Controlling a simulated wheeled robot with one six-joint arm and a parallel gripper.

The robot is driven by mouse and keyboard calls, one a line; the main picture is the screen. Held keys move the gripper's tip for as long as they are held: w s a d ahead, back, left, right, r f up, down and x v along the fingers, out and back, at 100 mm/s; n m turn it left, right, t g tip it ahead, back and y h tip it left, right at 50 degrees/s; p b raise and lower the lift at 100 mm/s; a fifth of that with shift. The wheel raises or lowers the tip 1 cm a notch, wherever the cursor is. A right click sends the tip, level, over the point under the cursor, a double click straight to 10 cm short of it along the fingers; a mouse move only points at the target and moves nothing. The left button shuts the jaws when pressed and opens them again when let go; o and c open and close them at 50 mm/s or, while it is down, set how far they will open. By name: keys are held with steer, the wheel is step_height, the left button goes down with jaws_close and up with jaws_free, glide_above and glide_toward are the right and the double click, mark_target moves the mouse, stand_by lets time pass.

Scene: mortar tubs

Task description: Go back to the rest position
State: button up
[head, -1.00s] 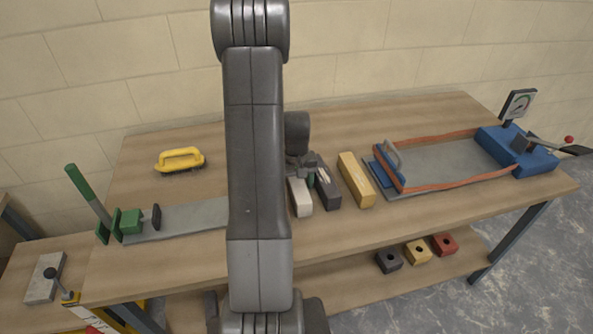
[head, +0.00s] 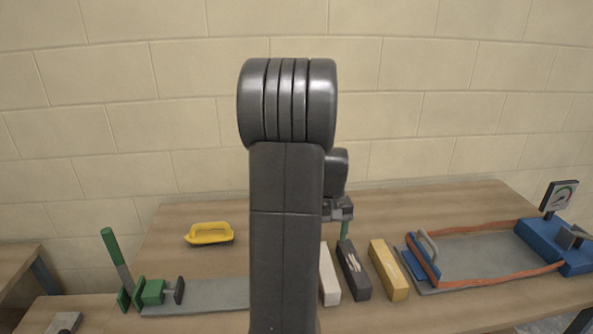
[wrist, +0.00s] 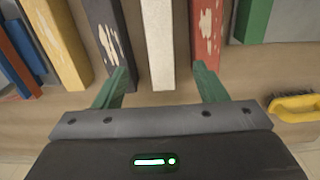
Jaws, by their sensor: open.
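My gripper (head: 340,224) is partly hidden behind my arm in the head view. In the wrist view its two green fingers (wrist: 160,82) are open with nothing between them, apart from the bars. A white bar (head: 329,275) lies on the bench, and its end (wrist: 160,60) shows between the fingers in the wrist view. A dark grey bar (head: 354,272) with pale marks and a yellow bar (head: 388,270) lie to its right in the head view. A red bar (wrist: 207,35) with pale patches shows in the wrist view; my arm seems to hide it in the head view.
A yellow-handled brush (head: 209,233) lies at the back left of the wooden bench (head: 470,205). A green clamp (head: 152,292) on a grey plate is at the left. A blue device with a dial (head: 560,195) and an orange-strapped grey plate (head: 480,255) are at the right.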

step_height(320, 180, down, 14)
steer(key=shift+p, duration=0.35)
steer(key=shift+r, duration=0.3)
stand_by(0.5)
